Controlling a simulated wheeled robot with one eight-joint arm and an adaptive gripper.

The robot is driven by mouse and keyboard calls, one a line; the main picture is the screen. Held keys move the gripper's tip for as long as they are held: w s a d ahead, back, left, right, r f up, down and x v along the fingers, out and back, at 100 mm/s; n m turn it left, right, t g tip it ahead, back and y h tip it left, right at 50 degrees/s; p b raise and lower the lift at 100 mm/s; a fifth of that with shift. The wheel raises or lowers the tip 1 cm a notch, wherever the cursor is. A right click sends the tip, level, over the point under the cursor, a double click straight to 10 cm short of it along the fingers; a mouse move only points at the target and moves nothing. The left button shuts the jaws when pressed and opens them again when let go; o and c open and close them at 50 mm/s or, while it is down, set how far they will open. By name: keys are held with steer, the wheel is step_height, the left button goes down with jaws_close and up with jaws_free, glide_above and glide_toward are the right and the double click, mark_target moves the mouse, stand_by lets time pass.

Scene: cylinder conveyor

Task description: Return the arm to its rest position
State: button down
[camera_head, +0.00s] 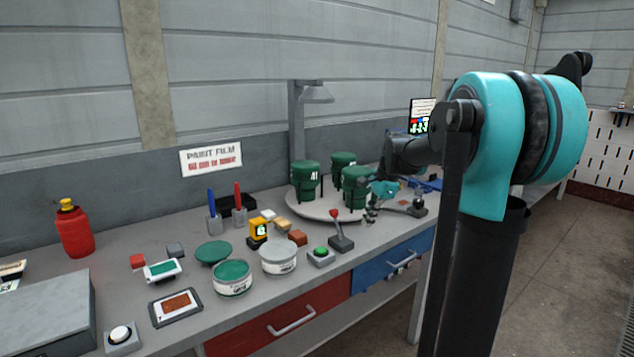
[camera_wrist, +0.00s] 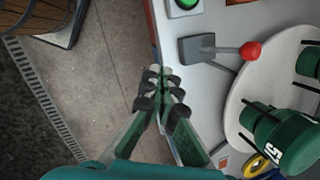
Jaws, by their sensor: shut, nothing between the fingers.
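My arm reaches from the right of the head view over the workbench (camera_head: 130,235). My gripper (camera_head: 370,213) hangs in front of the round white turntable (camera_head: 315,208). In the wrist view my gripper (camera_wrist: 162,78) is shut with its fingertips together and nothing between them. The fingertips show over the bench's front edge and the floor, beside the turntable (camera_wrist: 238,100). Several green cylinders stand on the turntable, one with "41" (camera_head: 305,179) at the left. A cylinder marked "51" (camera_wrist: 278,135) shows at the right of the wrist view.
A red-knobbed lever (camera_head: 340,240) and a green button (camera_head: 320,253) stand near the front edge. A lamp (camera_head: 314,93) rises behind. Floor at right is free.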

steer(key=s+d+f+n+t+h, duration=0.1)
steer(key=s+f+n, duration=0.6)
steer(key=s, duration=0.6)
steer(key=s+d+f+n+t+h, duration=0.1)
steer(key=s+f+n+h, duration=0.1)
steer(key=s+f+n, duration=0.6)
steer(key=s+f, duration=0.4)
steer(key=s, duration=0.1)
steer(key=shift+s+d, duration=0.15)
steer(key=shift+s, duration=0.2)
